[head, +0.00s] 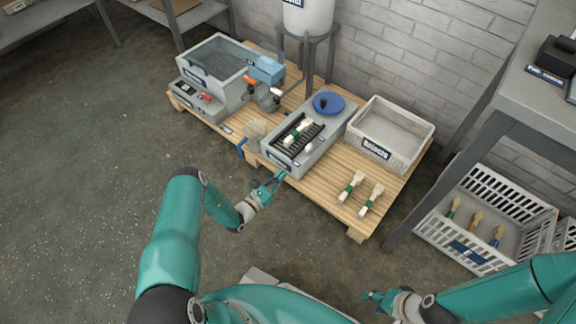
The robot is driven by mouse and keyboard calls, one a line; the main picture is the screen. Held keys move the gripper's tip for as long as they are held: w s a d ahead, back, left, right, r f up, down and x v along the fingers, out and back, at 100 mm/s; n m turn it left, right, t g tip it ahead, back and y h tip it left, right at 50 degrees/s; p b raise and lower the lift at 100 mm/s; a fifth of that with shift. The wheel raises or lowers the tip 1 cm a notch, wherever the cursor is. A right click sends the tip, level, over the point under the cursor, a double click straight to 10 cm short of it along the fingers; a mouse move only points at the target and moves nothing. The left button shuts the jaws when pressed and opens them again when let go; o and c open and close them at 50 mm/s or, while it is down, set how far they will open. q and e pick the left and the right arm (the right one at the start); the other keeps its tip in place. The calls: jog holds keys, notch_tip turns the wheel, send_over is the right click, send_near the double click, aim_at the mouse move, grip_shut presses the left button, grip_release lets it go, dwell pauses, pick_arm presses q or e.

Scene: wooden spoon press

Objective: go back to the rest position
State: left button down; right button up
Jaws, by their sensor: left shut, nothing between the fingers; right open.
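My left gripper (273,184) is shut and empty, in front of the near edge of the wooden platform, just short of the grey press unit (289,172). My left arm reaches up from the bottom left. My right gripper (366,295) is low at the bottom right, above bare floor and away from any object. Its fingers look small, and it is open with nothing seen in it. A spoon-like piece with a green band (297,132) lies on the dark rack of the press unit.
Two banded wooden pieces (351,186) (371,199) lie on the platform (325,190) beside the Rejects bin (427,133). A grey water tub (216,60) stands at the left. A white crate (520,217) and a table leg (440,185) stand right. Floor at left is clear.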

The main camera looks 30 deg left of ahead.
pick_arm(q)
jog(key=shift+s, duration=0.45)
